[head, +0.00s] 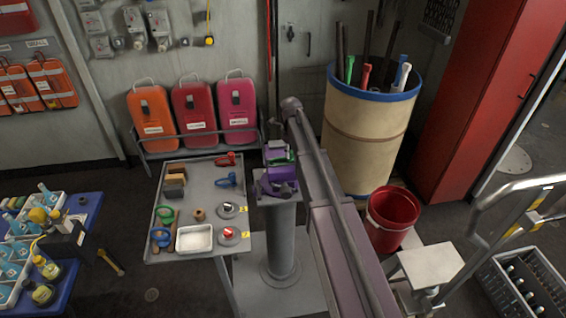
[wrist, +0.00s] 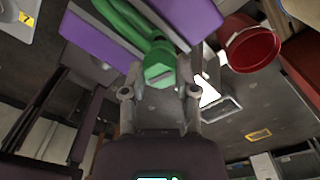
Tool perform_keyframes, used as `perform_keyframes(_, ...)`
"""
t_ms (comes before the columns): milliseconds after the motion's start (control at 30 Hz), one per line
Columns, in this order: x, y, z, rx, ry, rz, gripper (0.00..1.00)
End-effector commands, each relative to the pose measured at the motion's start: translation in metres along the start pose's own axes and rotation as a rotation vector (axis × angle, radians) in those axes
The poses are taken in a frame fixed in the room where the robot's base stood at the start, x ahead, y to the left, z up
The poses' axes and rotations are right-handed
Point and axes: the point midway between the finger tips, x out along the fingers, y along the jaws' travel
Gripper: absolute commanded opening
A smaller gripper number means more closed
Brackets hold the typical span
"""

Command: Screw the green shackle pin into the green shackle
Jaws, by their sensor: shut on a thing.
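The green shackle (wrist: 124,18) is clamped between the purple jaws of a vise (wrist: 193,16) in the wrist view. In the head view the green shackle (head: 287,157) is a small patch at the vise (head: 276,188) on top of a grey pedestal. The green shackle pin (wrist: 159,66) shows its flat head end-on in the wrist view. My gripper (wrist: 160,84) is shut on that head, one finger on each side. The pin is in line with the shackle, but how deep it sits is hidden. In the head view I cannot make out my fingers clearly.
A grey bench (head: 205,195) left of the pedestal holds other shackles, wooden blocks, a white tray (head: 194,238) and two round discs. A tan barrel (head: 365,140) and a red bucket (head: 391,214) stand to the right. Orange and red cases line the wall behind.

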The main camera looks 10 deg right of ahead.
Motion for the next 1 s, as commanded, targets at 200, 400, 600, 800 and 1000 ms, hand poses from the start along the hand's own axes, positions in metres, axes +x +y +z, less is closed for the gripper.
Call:
perform_keyframes(200, 0.0003, 0.0, 0.0, 0.089, 0.0, 0.0, 0.0)
perform_keyframes(400, 0.0005, 0.0001, 0.0, 0.242, 0.0, 0.0, 0.0)
perform_keyframes(600, 0.0006, 0.0001, 0.0, 0.369, 0.0, 0.0, 0.0)
perform_keyframes(800, 0.0006, 0.0001, 0.0, 0.398, 0.0, 0.0, 0.0)
perform_keyframes(1000, 0.0006, 0.0001, 0.0, 0.396, 0.0, 0.0, 0.6)
